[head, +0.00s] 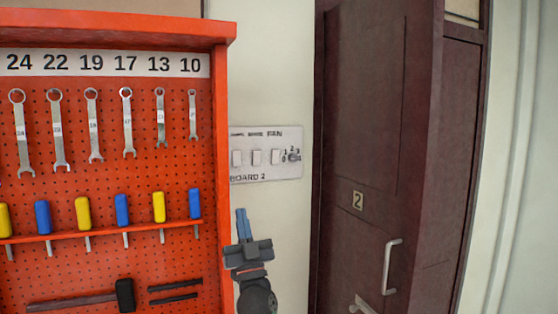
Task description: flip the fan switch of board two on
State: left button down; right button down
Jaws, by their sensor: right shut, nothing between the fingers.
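Board two (266,172) is a pale plate on the wall, labelled BOARD 2, right of the red tool cabinet. It carries several white rocker switches and a round numbered knob (293,156) at its right end. The fan switch (275,157) is the rocker under the word FAN, left of the knob. Whether it is on or off is too small to tell. My right gripper (241,212) is below the board, near its lower left part, with its blue fingers shut, pointing up and empty. It appears apart from the switches. My left gripper is not in view.
A red pegboard cabinet (222,130) with hanging wrenches, screwdrivers and a hammer stands at the left, its edge close to my right gripper. A dark door (370,140) marked 2, with a metal handle (388,268), is at the right. Bare wall lies below the board.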

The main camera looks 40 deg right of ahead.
aim_at(274, 156)
jog(key=i+l, duration=0.15)
jog(key=l, duration=0.25)
jog(key=i+l, duration=0.15)
jog(key=l, duration=0.25)
jog(key=i+l, duration=0.15)
jog(key=l, duration=0.25)
